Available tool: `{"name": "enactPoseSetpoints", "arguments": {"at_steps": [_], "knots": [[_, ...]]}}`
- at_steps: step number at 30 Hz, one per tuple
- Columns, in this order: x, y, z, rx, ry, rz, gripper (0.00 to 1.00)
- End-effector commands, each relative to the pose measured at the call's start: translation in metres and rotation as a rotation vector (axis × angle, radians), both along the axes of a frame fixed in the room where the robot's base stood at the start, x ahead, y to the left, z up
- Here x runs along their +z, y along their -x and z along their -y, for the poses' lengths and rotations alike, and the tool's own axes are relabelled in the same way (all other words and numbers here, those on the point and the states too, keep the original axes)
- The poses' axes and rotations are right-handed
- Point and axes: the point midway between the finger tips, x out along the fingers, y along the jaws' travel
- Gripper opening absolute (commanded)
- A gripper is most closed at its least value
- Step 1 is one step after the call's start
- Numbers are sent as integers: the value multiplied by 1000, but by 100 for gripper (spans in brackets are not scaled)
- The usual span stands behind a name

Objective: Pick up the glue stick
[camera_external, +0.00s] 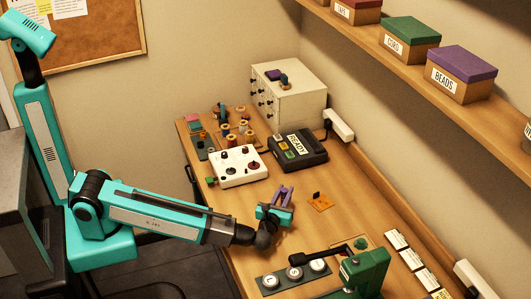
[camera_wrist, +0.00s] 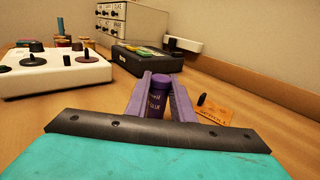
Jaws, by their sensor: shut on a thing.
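The glue stick (camera_wrist: 158,96) is a purple cylinder with printed lettering. In the wrist view it stands upright between the two purple fingers of my gripper (camera_wrist: 158,92). The fingers are shut on it from both sides. Its lower end is hidden behind the dark bar of my gripper. In the external view my gripper (camera_external: 283,194) is over the middle of the table, and the glue stick is too small there to tell from the fingers. I cannot tell whether it touches the table.
An orange card with a dark peg (camera_external: 320,202) lies just right of my gripper. A white knob box (camera_external: 238,166) and a dark device marked READY (camera_external: 298,150) stand behind. A green machine (camera_external: 365,272) and round white buttons (camera_external: 295,273) are in front. A drawer cabinet (camera_external: 300,100) stands at the back.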

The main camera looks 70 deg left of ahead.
Motion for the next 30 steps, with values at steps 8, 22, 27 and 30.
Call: {"name": "enactPoseSetpoints", "arguments": {"at_steps": [8, 22, 27, 30], "knots": [[17, 0, 0, 0, 1, 2, 0], [72, 0, 0, 0, 1, 3, 0], [87, 0, 0, 0, 1, 2, 0], [93, 0, 0, 0, 1, 2, 0]]}}
